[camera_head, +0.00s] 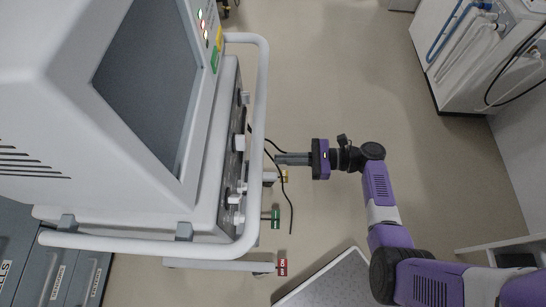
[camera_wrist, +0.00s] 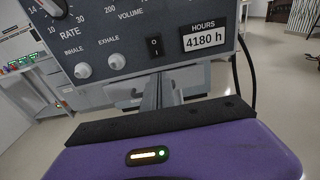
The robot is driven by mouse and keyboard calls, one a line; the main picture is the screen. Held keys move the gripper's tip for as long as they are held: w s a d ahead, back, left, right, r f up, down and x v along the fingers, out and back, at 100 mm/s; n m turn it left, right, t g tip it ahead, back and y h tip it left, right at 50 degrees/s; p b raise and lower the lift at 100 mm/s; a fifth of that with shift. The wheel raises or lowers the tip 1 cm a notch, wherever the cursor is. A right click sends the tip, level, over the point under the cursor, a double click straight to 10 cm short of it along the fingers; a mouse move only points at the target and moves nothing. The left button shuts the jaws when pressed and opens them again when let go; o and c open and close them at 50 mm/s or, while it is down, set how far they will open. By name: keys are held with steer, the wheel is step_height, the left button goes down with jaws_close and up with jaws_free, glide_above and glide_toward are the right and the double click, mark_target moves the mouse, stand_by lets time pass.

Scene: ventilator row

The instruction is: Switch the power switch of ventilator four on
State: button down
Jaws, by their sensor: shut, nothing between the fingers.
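A large grey ventilator (camera_head: 130,215) with a dark screen fills the left of the head view; no number can be read on it. In the wrist view its dark control panel (camera_wrist: 120,45) faces me, with a small black rocker switch (camera_wrist: 154,46) between the dials and the hours label. Which way the rocker is tipped is too small to tell. My gripper (camera_head: 279,159) is at the machine's right side, by the front rail; its fingers are shut and empty. In the wrist view the fingers (camera_wrist: 160,88) point at the panel just below the switch.
A white rail (camera_head: 262,110) runs around the ventilator's front. Another white machine with hoses (camera_head: 480,60) stands at top right. Open floor lies between.

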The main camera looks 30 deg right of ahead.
steer(key=shift+f+b+v, duration=0.2)
steer(key=shift+v, duration=0.7)
steer(key=shift+f+b+v, duration=0.15)
steer(key=shift+v, duration=0.7)
steer(key=shift+f+b+v, duration=0.2)
steer(key=shift+v, duration=0.7)
